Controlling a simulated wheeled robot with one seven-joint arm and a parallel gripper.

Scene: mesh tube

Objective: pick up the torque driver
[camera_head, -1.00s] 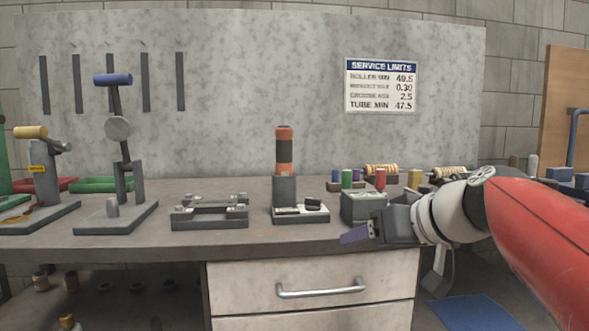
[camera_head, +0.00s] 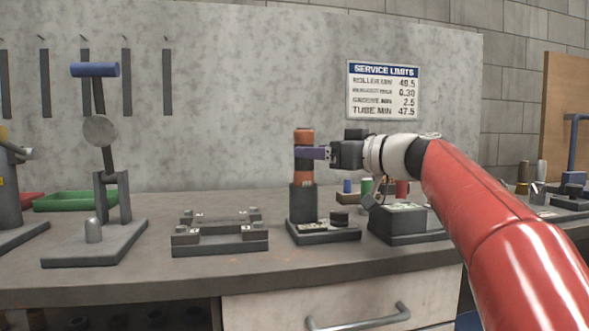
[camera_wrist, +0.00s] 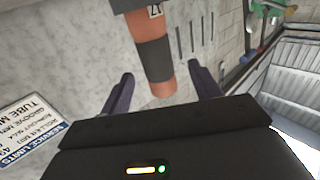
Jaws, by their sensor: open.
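The torque driver (camera_head: 304,171), orange with dark bands, stands upright in a grey holder (camera_head: 303,202) on a small base on the bench. My gripper (camera_head: 308,153) is at the upper part of the driver, coming from the right. In the wrist view my two purple fingers (camera_wrist: 163,85) are open, with the orange and dark driver (camera_wrist: 152,58) between them. A gap shows on each side of it, wider on the right.
A low grey fixture (camera_head: 220,235) stands left of the holder, and a grey box (camera_head: 404,222) right of it. A tall stand with a blue handle (camera_head: 94,70) is further left. A wall sign (camera_head: 384,90) hangs behind. The bench's front strip is clear.

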